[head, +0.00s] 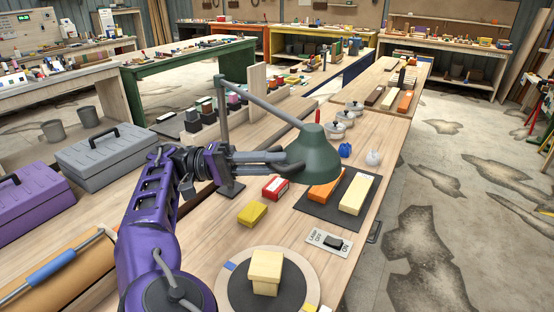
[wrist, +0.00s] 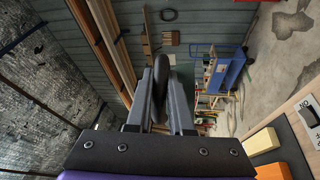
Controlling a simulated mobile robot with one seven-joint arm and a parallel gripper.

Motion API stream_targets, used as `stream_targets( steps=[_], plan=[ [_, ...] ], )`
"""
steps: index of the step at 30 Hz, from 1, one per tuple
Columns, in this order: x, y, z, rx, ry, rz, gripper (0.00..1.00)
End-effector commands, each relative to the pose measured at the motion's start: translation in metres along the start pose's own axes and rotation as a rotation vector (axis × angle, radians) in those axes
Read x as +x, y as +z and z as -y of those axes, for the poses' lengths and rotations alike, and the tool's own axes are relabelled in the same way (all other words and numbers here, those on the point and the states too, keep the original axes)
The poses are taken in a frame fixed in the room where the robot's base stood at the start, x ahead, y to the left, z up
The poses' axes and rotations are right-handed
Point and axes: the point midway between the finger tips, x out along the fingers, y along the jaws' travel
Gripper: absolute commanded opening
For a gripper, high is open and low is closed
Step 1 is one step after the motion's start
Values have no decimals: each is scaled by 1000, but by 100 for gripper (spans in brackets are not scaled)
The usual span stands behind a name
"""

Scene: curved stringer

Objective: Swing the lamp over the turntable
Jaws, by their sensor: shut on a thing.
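The desk lamp has a green shade (head: 316,155) on a grey arm (head: 268,103) that reaches from an upright post (head: 223,112). The shade hangs beyond the turntable, near the left edge of the dark mat. The round turntable (head: 232,287), with a dark top and pale rim, sits at the front of the bench with a cream box (head: 266,270) on it. My gripper (head: 292,160) is at the left side of the shade. In the wrist view its fingers (wrist: 160,95) are closed around a dark rounded part, which I take to be the lamp's shade.
A dark mat (head: 316,208) carries an orange block (head: 325,192) and a cream block (head: 356,194). A red box (head: 275,187) and a yellow block (head: 252,213) lie left of it. A lamp switch plate (head: 325,241) is between mat and turntable. Grey canisters (head: 335,130) stand behind.

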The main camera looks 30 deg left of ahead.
Motion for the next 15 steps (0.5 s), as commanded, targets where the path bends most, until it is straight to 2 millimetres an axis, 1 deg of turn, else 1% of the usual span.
stream_targets(
  steps=[11, 12, 14, 15],
  plan=[
    [0, 0, -1, 3, 1, -1, 0],
    [0, 0, -1, 3, 1, -1, 25],
    [0, 0, -1, 2, 1, -1, 36],
    [0, 0, -1, 2, 1, -1, 43]
  ],
)
